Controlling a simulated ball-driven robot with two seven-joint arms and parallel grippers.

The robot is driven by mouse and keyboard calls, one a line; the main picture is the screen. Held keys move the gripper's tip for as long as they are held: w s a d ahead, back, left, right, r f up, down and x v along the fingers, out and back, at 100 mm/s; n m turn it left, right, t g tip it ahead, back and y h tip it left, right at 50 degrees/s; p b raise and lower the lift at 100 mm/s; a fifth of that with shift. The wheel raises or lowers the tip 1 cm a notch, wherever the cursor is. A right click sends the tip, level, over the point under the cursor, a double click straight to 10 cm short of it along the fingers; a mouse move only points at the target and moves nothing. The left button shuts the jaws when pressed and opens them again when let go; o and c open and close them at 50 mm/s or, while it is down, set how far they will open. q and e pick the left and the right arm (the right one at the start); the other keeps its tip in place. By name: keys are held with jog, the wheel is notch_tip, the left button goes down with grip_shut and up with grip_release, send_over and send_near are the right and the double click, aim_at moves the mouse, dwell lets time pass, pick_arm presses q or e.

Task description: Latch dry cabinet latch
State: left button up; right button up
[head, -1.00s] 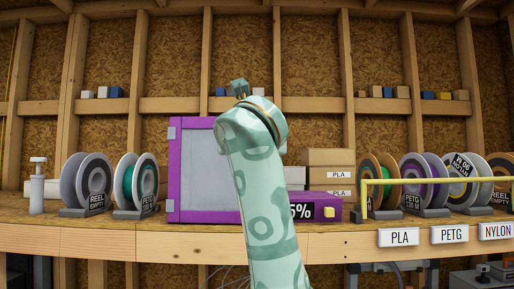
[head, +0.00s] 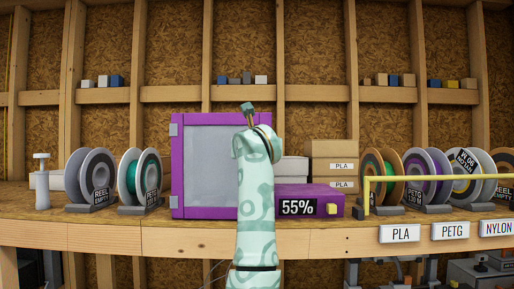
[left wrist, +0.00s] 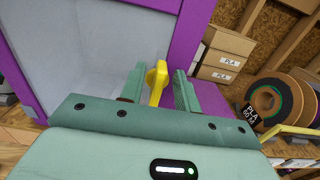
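The purple dry cabinet (head: 176,190) with its grey door panel (head: 210,165) stands on the bench, centre left in the head view. My left arm covers its right side there, hiding the latch. In the left wrist view the yellow latch (left wrist: 157,82) stands upright near the cabinet's purple edge (left wrist: 190,40). My left gripper (left wrist: 158,88) is open, with one finger on each side of the latch and a narrow gap visible to each. The door looks closed, but I cannot tell if it is fully flush. My right gripper is not in view.
A purple box reading 55% (head: 297,208) with a yellow knob (head: 331,209) sits right of the cabinet. Cardboard PLA boxes (head: 333,165) stand behind it. Filament spools stand on both sides, and a yellow rail (head: 430,178) runs along the right front.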

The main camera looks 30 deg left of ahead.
pick_arm(q)
grip_shut()
jog(key=shift+d+m, duration=0.1)
jog(key=shift+m, duration=0.3)
jog(key=m, duration=0.4)
jog(key=shift+w+d, duration=0.2)
jog(key=shift+d, duration=0.05)
jog(key=m, duration=0.4)
jog(key=shift+w+d+f, duration=0.15)
jog(key=shift+d+f, duration=0.05)
jog(key=shift+d, duration=0.05)
jog(key=m, duration=0.3)
jog(key=f+m+p, duration=0.1)
jog(key=m, duration=0.2)
jog(key=m+p, duration=0.1)
jog(key=m, duration=0.2)
jog(key=shift+w+d+f, duration=0.15)
jog(key=shift+d, duration=0.1)
jog(key=shift+f, duration=0.1)
jog(key=shift+o, duration=0.6)
grip_release()
